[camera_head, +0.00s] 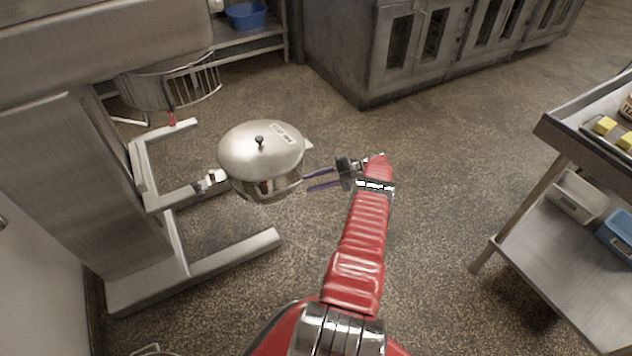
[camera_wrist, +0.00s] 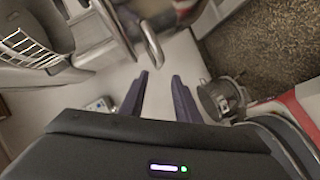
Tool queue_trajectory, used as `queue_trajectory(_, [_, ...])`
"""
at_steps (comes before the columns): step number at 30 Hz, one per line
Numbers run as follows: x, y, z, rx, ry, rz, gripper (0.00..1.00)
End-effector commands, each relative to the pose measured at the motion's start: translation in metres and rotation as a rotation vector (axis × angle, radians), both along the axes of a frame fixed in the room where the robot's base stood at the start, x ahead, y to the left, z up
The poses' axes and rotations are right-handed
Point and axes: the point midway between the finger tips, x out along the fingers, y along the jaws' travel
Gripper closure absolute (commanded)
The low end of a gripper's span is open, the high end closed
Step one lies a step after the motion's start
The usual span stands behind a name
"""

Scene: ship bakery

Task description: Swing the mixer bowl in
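The mixer (camera_head: 60,150) stands at the left in the head view, with its wire guard (camera_head: 200,82) and forked cradle. The steel bowl (camera_head: 285,188) sits out to the right of the cradle's near arm (camera_head: 172,198), under a round lid (camera_head: 255,165) with a dark knob. My gripper (camera_head: 308,181) is to the right of the bowl, fingers pointing left at its side. The two purple fingers are apart, with nothing visible between them. In the wrist view my gripper (camera_wrist: 160,76) is also open. A metal loop (camera_wrist: 152,45) is ahead of the fingertips; contact cannot be told.
A steel cart (camera_head: 530,250) with trays and bins stands at the right. Steel ovens (camera_head: 400,50) line the back, and a blue basin (camera_head: 246,15) rests on a shelf. The mixer's foot (camera_head: 235,252) extends along the floor.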

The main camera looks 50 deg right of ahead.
Motion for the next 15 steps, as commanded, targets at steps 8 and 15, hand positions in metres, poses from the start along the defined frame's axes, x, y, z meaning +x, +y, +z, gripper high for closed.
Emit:
queue_trajectory(8, [-0.0065, -0.0056, 0.0019, 0.000, 0.001, 0.000, 0.71])
queue_trajectory(15, [-0.0065, -0.0057, 0.0020, 0.000, 0.001, 0.000, 0.71])
